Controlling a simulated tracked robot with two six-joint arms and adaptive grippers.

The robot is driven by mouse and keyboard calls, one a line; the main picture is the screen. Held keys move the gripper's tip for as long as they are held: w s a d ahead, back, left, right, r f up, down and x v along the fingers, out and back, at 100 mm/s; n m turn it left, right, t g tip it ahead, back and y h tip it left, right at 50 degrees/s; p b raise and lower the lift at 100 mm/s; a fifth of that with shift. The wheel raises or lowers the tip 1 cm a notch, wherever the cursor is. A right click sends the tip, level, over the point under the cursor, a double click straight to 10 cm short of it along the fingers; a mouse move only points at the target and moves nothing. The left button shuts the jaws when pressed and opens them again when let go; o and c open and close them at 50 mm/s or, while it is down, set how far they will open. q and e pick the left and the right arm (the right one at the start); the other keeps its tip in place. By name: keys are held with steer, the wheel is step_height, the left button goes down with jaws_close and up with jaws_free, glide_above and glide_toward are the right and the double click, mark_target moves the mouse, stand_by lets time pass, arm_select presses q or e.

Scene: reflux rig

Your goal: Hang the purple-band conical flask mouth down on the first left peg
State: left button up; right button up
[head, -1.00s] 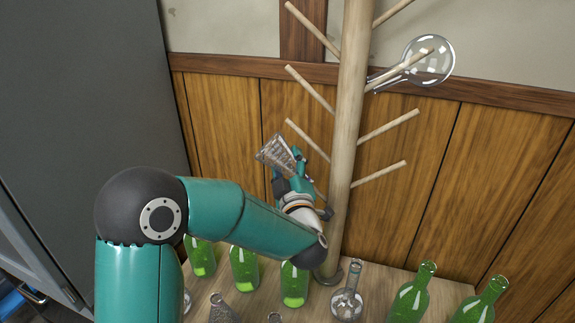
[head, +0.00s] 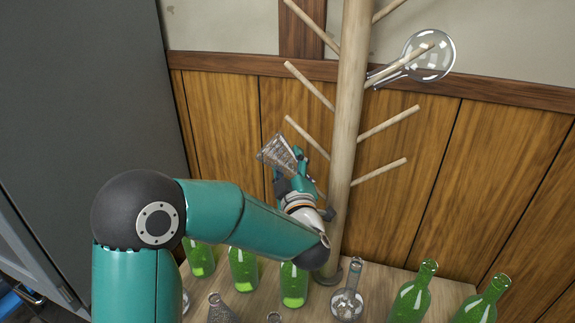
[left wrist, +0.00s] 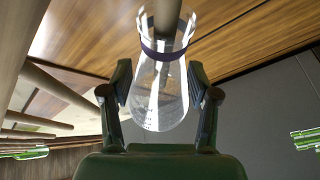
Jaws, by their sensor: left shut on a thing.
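The clear conical flask (left wrist: 160,100) with its dark purple band (left wrist: 167,50) is between the two fingers of my left gripper (left wrist: 160,82), which is shut on it. In the head view my left gripper (head: 297,168) holds the flask (head: 276,153) left of the post, wide end up and to the left, narrow end hidden by the gripper. In the left wrist view a wooden peg (left wrist: 168,14) overlaps the banded end; I cannot tell whether it is inside the flask or behind it. A left peg (head: 308,138) shows just above the gripper. My right gripper is not in view.
The wooden post (head: 349,100) carries several pegs on both sides. A round flask (head: 430,57) hangs on an upper right peg. Green bottles (head: 410,300) and a small clear flask (head: 346,303) stand on the table below. A grey cabinet (head: 85,90) is at the left.

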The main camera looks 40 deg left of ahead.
arm_select(q)
steer(key=shift+w+d+f+b, duration=0.15)
steer(key=shift+d+f+b, duration=0.3)
steer(key=shift+d+b, duration=0.1)
steer(key=shift+w+d+f+b, duration=0.15)
steer(key=shift+d+f+b, duration=0.3)
steer(key=shift+d+b, duration=0.05)
steer(key=shift+b, duration=0.3)
stand_by(0.3)
steer(key=o, duration=1.5)
steer(key=shift+c, duration=0.2)
steer(key=shift+d, duration=0.1)
steer(key=v, duration=1.2)
steer(key=shift+f, duration=0.15)
